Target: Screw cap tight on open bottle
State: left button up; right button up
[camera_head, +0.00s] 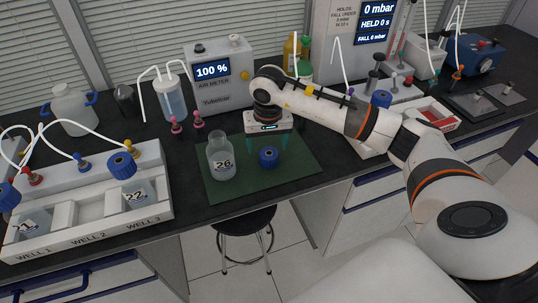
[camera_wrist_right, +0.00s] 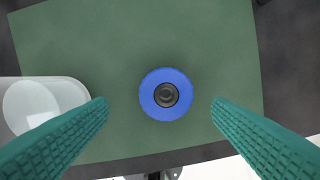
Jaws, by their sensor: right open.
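The open bottle (camera_head: 222,158), clear and labelled 26, stands upright on the green mat (camera_head: 305,170) without a cap. A blue cap (camera_head: 268,157) lies on the mat just right of it. In the right wrist view the cap (camera_wrist_right: 166,94) is a blue ring with a dark centre, and part of the bottle (camera_wrist_right: 42,104) shows at the left. My right gripper (camera_head: 268,138) is above the cap; in the wrist view its two teal fingers (camera_wrist_right: 160,108) are spread wide to either side of the cap, with nothing between them. My left gripper is out of view.
A white rack (camera_head: 90,240) with wells holds capped bottles at the left. The air meter (camera_head: 219,72) stands behind the mat. Another white tray (camera_head: 440,118) with bottles and fittings stands at the right. The counter's front edge runs just below the mat.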

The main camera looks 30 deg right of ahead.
aim_at(269, 153)
jog(key=f, duration=0.2)
jog(key=d+f+p, duration=0.1)
jog(key=f, duration=0.1)
jog(key=shift+w+f, duration=0.2)
jog(key=shift+f, duration=0.3)
jog(key=c, duration=1)
jog(key=shift+r, duration=0.1)
notch_tip(269, 153, up, 10)
jog(key=shift+f+b, duration=0.1)
jog(key=shift+b, duration=0.65)
